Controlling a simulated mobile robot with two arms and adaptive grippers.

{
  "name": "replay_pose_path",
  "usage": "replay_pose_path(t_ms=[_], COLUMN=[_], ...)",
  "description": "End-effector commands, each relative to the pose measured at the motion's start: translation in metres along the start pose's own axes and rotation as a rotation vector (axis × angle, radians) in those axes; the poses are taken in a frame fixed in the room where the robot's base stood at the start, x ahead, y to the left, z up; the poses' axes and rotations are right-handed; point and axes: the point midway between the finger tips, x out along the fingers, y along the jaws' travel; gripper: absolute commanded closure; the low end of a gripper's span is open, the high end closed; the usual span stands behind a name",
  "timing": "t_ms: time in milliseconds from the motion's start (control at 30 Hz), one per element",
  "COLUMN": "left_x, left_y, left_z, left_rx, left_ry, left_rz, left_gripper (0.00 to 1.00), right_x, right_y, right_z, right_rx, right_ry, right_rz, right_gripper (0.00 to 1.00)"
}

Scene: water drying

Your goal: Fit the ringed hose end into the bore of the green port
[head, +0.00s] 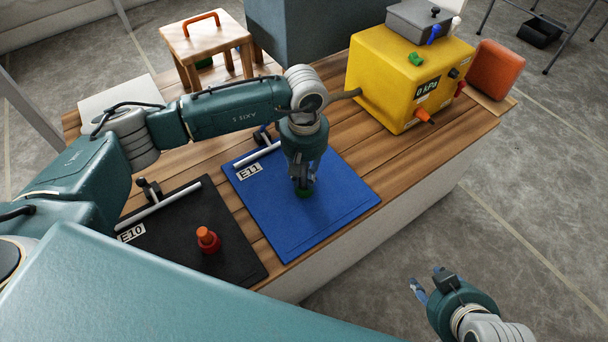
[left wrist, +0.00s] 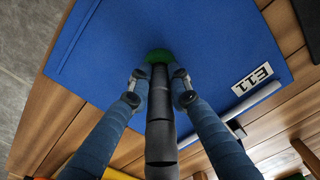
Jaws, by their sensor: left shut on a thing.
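The green port (head: 304,192) stands on the blue mat (head: 335,205), right under my left gripper (head: 303,178). In the left wrist view the green port (left wrist: 158,56) shows just beyond the fingertips. My left gripper (left wrist: 159,80) is shut on the dark hose (left wrist: 160,128), which has bands along it and runs between the fingers toward the port. The hose end meets the port in the picture, but I cannot tell whether it is in the bore or just above it. My right gripper (head: 431,284) is empty and open, off the table at the lower right.
A black mat (head: 165,240) bears an orange-topped red port (head: 208,240). A yellow box (head: 395,75) with a gauge and an orange nozzle stands at the back right. A wooden stool (head: 205,40) stands at the back left. Bare wood lies right of the blue mat.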

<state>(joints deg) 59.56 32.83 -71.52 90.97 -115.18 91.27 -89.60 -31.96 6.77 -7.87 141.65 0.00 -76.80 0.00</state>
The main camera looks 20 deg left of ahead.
Motion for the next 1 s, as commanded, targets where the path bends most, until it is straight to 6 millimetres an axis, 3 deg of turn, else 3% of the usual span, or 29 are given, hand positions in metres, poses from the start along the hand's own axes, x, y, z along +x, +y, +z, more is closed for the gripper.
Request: replay_pose_path(t_ms=[100,133,233,633,1000], left_x=[0.001,0.001,0.001,-0.007,-0.079], left_y=[0.0,0.0,0.0,0.001,0.001], left_z=[0.0,0.0,0.0,-0.001,-0.001], left_rx=[0.0,0.0,0.0,0.0,0.001], left_ry=[0.0,0.0,0.0,0.001,0.003], left_rz=[0.0,0.0,0.0,0.002,0.003], left_gripper=[1.0,0.8,0.6,0.59,0.59], right_x=[0.001,0.001,0.001,0.001,0.001], right_y=[-0.001,-0.001,-0.001,0.0,0.0], right_z=[-0.003,-0.003,-0.003,-0.003,-0.003], right_rx=[0.0,0.0,0.0,0.0,0.0], right_ry=[0.011,0.012,0.011,0.011,0.011], right_rz=[-0.001,-0.001,-0.001,-0.001,0.0], right_gripper=[0.6,0.6,0.6,0.6,0.6])
